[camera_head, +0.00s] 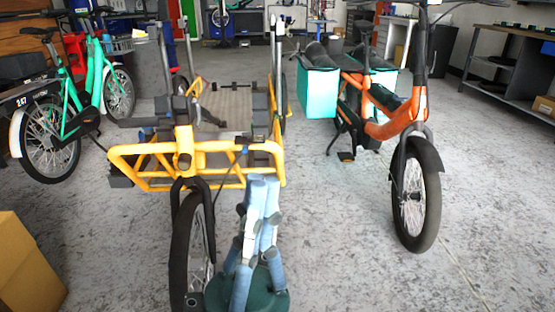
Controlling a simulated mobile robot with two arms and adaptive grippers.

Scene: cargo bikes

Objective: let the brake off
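A yellow cargo bike (150,165) with a low open load frame stands left of centre, its front wheel (190,250) towards me. An orange cargo bike (400,122) stands to its right, upright, its handlebar partly cut off by the top edge. I cannot make out a brake lever or its position on either bike. My pale blue and white arm links (262,215) rise at the bottom centre and overlap the yellow bike's front. My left gripper is too small and cluttered to tell whether it is open or shut. I cannot pick out my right gripper.
A green bike (68,122) stands at the left. A cardboard box (25,265) is at the lower left edge. A workbench (510,60) is at the far right. Teal panniers (318,93) flank the orange bike. Bare floor (335,235) lies between the bikes' front wheels.

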